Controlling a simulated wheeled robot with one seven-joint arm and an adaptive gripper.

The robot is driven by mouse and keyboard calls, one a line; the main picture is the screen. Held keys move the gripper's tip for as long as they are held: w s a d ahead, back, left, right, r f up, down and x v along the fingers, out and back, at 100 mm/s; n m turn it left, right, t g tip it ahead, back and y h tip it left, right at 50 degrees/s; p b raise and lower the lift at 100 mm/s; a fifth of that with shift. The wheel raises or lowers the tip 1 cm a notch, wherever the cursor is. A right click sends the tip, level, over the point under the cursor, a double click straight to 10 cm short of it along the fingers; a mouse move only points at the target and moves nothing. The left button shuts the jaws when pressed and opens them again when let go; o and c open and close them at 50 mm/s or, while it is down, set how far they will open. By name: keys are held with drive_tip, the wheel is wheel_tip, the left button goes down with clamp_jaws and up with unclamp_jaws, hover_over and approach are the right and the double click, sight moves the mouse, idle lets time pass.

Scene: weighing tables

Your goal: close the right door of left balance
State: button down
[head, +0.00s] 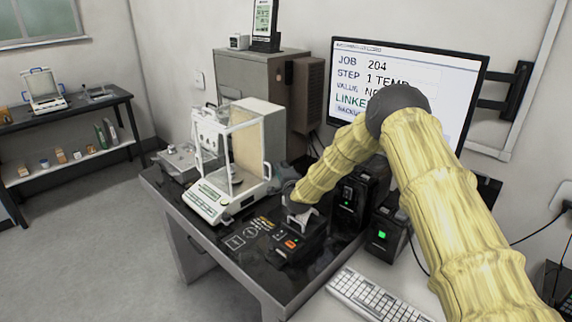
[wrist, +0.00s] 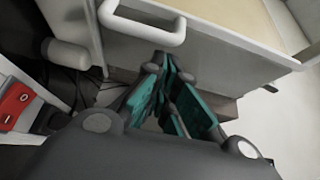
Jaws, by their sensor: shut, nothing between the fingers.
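A white balance (head: 208,203) with a glass-walled weighing chamber stands on the dark table. A pale handle (head: 267,171) shows low on its right side. In the wrist view a white loop handle (wrist: 146,27) sticks out from a white panel (wrist: 225,62) at the top. My gripper (head: 296,212) is to the right of the balance, partly hidden by my yellow-sleeved arm. In the wrist view its teal-padded fingers (wrist: 168,88) are shut and empty, just below the handle. I cannot tell whether they touch it. How far the right door is open is unclear.
Black boxes with green lights (head: 383,235), a keyboard (head: 368,296) and a monitor (head: 400,75) are to the right. Another balance (head: 45,92) stands on the far left table.

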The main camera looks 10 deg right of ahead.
drive_tip(key=shift+s+a+f, duration=0.1)
drive_tip(key=shift+a, duration=0.2)
drive_tip(key=s+a+b, duration=0.5)
drive_tip(key=s+a, duration=0.4)
drive_tip(key=a, duration=0.4)
drive_tip(key=shift+a, duration=0.15)
